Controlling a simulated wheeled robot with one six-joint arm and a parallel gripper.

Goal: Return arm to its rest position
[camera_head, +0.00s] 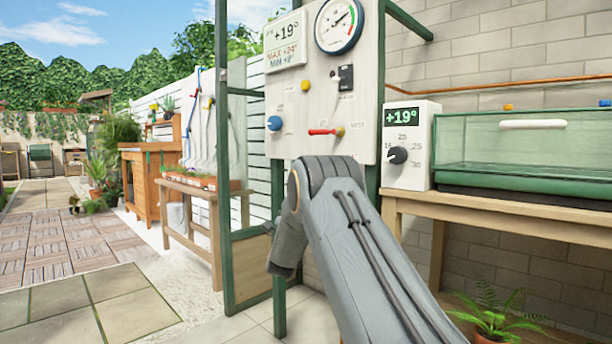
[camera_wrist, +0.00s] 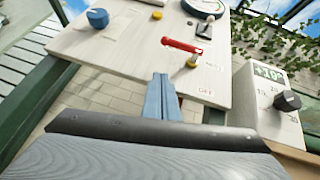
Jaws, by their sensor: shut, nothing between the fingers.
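My gripper (camera_wrist: 162,78) shows in the wrist view as two blue-grey fingers closed together, with nothing between them. They point up toward the white control panel (camera_wrist: 120,62). A red lever (camera_wrist: 181,45) on the panel appears just beyond the fingertips; the gap to it is hard to judge. In the head view my folded arm stands in front of the lower part of the panel (camera_head: 290,100); my gripper is hidden there. The red lever (camera_head: 322,132) lies roughly level, left of its yellow knob.
The panel also bears a blue knob (camera_head: 275,123) and a round gauge (camera_head: 339,25). At right, a thermostat box (camera_head: 409,145) and a glass propagator (camera_head: 520,150) stand on a wooden bench (camera_head: 480,212). A potted fern (camera_head: 495,322) stands low at right. Paving at left is open.

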